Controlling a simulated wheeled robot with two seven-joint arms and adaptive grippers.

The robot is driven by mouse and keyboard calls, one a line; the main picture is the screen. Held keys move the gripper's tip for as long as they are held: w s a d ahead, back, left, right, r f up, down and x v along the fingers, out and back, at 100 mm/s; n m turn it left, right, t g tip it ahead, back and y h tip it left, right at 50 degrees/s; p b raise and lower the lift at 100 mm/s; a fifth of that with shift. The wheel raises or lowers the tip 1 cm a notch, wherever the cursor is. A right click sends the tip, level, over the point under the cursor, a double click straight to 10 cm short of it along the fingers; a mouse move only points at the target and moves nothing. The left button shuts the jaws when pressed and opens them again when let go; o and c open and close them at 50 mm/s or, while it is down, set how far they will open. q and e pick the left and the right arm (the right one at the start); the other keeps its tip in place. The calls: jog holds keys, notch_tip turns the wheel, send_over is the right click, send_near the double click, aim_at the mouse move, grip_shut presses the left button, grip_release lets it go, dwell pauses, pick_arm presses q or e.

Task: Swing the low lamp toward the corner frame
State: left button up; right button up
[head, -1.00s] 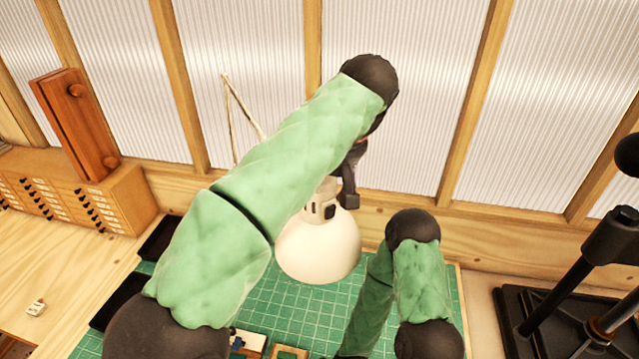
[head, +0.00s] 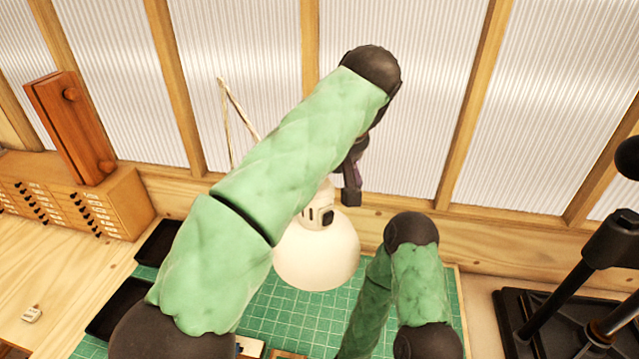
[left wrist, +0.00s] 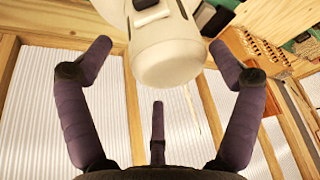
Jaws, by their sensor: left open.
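The low lamp (head: 318,252) has a white dome shade hanging over the green cutting mat; its upper left is hidden behind my left arm. My left gripper (head: 351,185) is partly hidden by my arm, at the upper right of the lamp's neck. In the left wrist view the fingers of my left gripper (left wrist: 160,70) are spread open, with the rounded white end of the lamp's head (left wrist: 168,62) between and beyond them. I cannot tell if they touch it. My right gripper is out of view. I cannot identify the corner frame for certain.
A wooden drawer cabinet (head: 110,205) stands at the left with a reddish-brown wooden piece (head: 70,125) on it. Black trays (head: 120,305) lie along the mat's left side. A black stand (head: 560,310) is at the right. A ribbed window wall (head: 240,60) closes the back.

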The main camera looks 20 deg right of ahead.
pick_arm(q)
jog(key=v, duration=0.4)
jog(key=shift+s+d, duration=0.1)
jog(key=shift+s, duration=0.15)
jog(key=shift+v, duration=0.8)
jog(key=shift+r, duration=0.1)
